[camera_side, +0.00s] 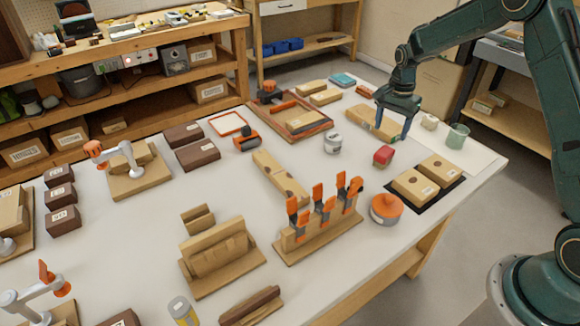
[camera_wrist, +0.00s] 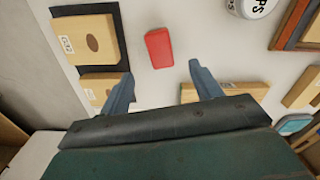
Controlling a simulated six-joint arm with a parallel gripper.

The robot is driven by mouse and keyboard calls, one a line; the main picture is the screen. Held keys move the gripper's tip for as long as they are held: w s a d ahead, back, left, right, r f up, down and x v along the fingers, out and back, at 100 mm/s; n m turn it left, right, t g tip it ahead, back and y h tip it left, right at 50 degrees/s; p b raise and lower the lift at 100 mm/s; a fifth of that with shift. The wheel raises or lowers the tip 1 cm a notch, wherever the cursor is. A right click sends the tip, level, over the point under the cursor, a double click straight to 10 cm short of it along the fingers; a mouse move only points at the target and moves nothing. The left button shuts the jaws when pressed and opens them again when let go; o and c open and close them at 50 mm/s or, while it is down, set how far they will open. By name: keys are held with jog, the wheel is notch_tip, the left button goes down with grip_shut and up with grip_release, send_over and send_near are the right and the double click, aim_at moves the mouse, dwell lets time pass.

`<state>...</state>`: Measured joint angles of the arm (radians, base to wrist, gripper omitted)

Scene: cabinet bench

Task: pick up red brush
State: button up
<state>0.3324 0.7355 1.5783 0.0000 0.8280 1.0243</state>
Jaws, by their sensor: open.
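The red brush (camera_side: 384,155) shows as a small red block lying on the white bench top, left of the two light wooden blocks on the black mat. In the wrist view the red brush (camera_wrist: 159,48) lies just beyond the fingertips, roughly centred between them. My gripper (camera_side: 393,123) is open and empty, above the bench and behind the brush in the side view. In the wrist view my gripper (camera_wrist: 161,74) shows both fingers spread apart, with bare bench between them. No bristles can be made out.
The black mat (camera_side: 447,189) with wooden blocks lies right of the brush. A white jar (camera_side: 332,143) stands to its left, an orange round pot (camera_side: 386,208) in front, and a greenish cup (camera_side: 458,136) at the right. A long wooden block (camera_side: 372,122) lies close behind the gripper.

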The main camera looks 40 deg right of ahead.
aim_at(385, 151)
jog(key=shift+f, duration=2.65)
jog(key=shift+f, duration=2.6)
jog(key=c, duration=1.1)
jog(key=shift+r, duration=0.2)
notch_tip(385, 151, up, 20)
jog(key=shift+f, duration=0.15)
